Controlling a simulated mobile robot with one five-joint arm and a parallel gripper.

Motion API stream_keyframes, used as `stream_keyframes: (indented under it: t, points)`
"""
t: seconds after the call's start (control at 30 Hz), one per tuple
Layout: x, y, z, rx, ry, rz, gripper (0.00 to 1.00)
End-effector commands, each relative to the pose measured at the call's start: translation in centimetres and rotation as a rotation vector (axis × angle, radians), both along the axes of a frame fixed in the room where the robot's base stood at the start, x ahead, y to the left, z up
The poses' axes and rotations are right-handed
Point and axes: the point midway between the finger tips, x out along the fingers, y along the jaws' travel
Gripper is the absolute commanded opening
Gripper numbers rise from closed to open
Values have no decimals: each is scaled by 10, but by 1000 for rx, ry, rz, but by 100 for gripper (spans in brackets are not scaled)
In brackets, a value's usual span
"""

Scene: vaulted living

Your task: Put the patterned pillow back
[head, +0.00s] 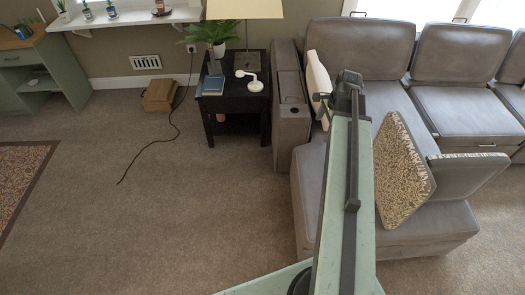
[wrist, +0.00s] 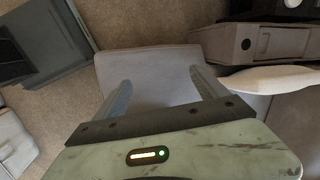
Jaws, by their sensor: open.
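The patterned pillow (head: 402,165), with a tan and cream mottled face, stands tilted on the grey leather chaise seat (head: 308,195) at the right of the head view. It touches or overlaps a plain grey-green cushion (head: 465,173) on its right. My gripper (wrist: 160,78) is open and empty above a grey seat surface in the wrist view. In the head view my gripper (head: 346,88) is at the far end of my arm, left of and beyond the patterned pillow, its fingers not clear. I cannot clearly identify the patterned pillow in the wrist view.
A white pillow (head: 318,82) stands by the armrest (head: 291,112), close to my gripper; it also shows in the wrist view (wrist: 268,79). A black side table (head: 235,115) holds a lamp, plant and books. A cable (head: 172,125) lies on the carpet. The left floor is mostly clear.

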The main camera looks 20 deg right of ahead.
Motion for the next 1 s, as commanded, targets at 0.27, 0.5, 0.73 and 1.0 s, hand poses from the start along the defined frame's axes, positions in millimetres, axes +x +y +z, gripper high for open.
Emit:
stream_keyframes:
  t: [0.27, 0.5, 0.73, 1.0]
  points:
    - [-6, 253, -5, -175, 82, 1297, 83]
    - [-24, 315, -5, -214, 102, 1702, 83]
    - [-23, 315, -5, -214, 101, 1707, 77]
    - [-23, 314, -5, -214, 100, 1704, 36]
